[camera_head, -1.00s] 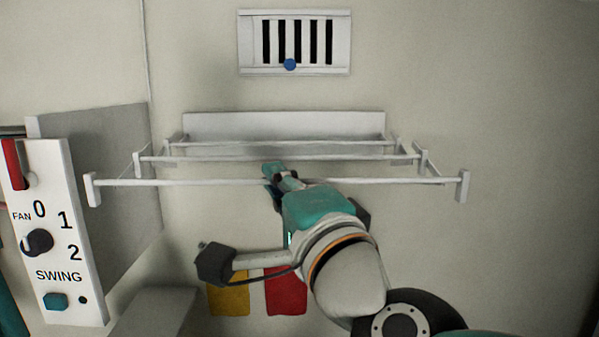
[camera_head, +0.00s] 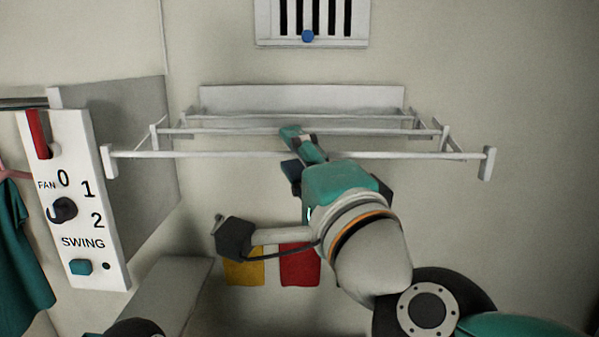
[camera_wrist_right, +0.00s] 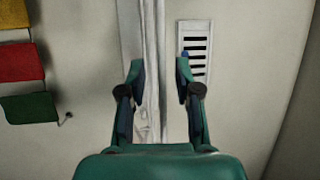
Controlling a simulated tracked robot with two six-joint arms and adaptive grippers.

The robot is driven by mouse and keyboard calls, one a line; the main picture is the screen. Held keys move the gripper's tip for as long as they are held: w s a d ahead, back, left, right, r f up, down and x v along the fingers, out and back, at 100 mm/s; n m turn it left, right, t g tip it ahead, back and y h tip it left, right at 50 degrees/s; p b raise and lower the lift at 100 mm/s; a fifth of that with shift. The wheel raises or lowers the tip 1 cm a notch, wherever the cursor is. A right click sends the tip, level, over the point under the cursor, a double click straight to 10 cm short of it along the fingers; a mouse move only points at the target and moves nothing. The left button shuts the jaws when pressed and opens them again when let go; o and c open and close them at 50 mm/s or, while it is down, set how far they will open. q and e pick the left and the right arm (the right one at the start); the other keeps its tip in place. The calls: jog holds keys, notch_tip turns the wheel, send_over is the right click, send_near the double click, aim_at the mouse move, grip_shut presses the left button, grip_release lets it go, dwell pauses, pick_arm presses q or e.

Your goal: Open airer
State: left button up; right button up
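The airer is a white wall rack with a flat back plate (camera_head: 302,99) and several parallel bars joined by side links. Its bars stand apart, and the front bar (camera_head: 400,155) is away from the wall plate. My right gripper (camera_head: 292,151) is at the middle of the front bar, with one finger above it and one below. In the right wrist view my right gripper (camera_wrist_right: 160,65) has its fingers wide apart, with the white airer bars (camera_wrist_right: 153,30) showing between and beyond them. My left gripper is not in view.
A panel with fan and swing controls (camera_head: 75,200) stands at the left, with a teal garment (camera_head: 20,255) beside it. A yellow cloth (camera_head: 243,270) and red cloth (camera_head: 299,266) are below the airer. A vent (camera_head: 325,20) is above. Wall to the right is clear.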

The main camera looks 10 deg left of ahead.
jog(key=v, duration=1.1)
jog(key=shift+s+d+f, duration=0.2)
jog(key=shift+s+d, duration=0.05)
